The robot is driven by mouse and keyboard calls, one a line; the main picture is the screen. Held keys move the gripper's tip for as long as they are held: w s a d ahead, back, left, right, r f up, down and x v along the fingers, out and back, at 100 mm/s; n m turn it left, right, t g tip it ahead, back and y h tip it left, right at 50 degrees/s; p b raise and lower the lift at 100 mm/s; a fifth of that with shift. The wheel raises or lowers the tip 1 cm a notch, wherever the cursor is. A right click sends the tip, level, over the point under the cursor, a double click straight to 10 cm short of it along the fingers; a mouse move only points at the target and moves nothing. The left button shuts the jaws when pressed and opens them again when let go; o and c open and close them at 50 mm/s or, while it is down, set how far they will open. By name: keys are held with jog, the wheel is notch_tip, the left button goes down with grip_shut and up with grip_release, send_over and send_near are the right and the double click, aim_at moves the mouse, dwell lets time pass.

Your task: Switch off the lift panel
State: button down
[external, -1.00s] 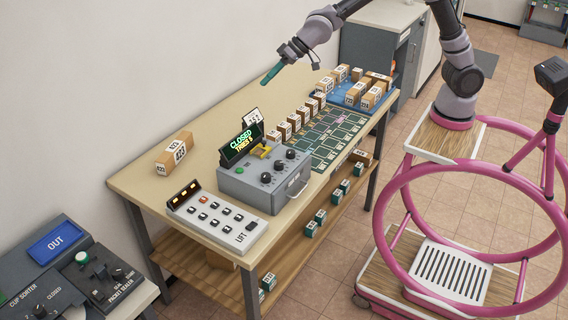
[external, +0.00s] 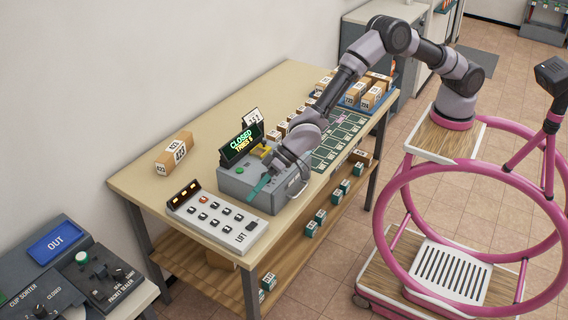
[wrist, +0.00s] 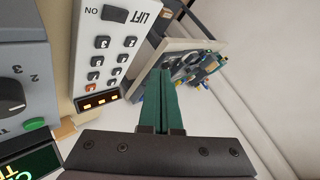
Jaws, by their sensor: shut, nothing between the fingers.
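The lift panel (external: 216,217) is a pale slab on the table's near left corner, with rows of small buttons, a black rocker switch (external: 250,226) by the word LIFT and a lit amber display. In the wrist view the lift panel (wrist: 85,58) is left of my fingers, its rocker (wrist: 115,13) at the top beside the word ON. My gripper (external: 252,200), with teal fingers, is shut and empty, in front of the grey box and just above and behind the rocker in the external view. In the wrist view my gripper (wrist: 160,75) points past the panel's side. Contact is not visible.
A grey box (external: 235,187) with knobs and a CLOSED display (external: 241,143) stands right behind the panel. Parcels (external: 174,153) stand at the back left. A lower bench (external: 140,303) with other controls is at left. The table's left middle is clear.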

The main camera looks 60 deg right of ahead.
aim_at(254, 225)
dwell(0.3)
jog(key=shift+a+f, duration=0.15)
jog(key=shift+f, duration=1.3)
jog(key=shift+a+f, duration=0.2)
jog(key=shift+f, duration=1.25)
jog(key=shift+a+f, duration=0.15)
jog(key=shift+f, duration=1.3)
jog(key=shift+f, duration=0.2)
jog(key=shift+f, duration=0.2)
jog(key=shift+f, duration=0.5)
jog(key=shift+r, duration=0.1)
jog(key=shift+d+r, duration=0.1)
jog(key=shift+r, duration=0.55)
jog(key=shift+r, duration=0.1)
jog(key=shift+d+r, duration=0.15)
jog(key=shift+r, duration=1.1)
jog(key=shift+d+r, duration=0.1)
jog(key=shift+r, duration=1.1)
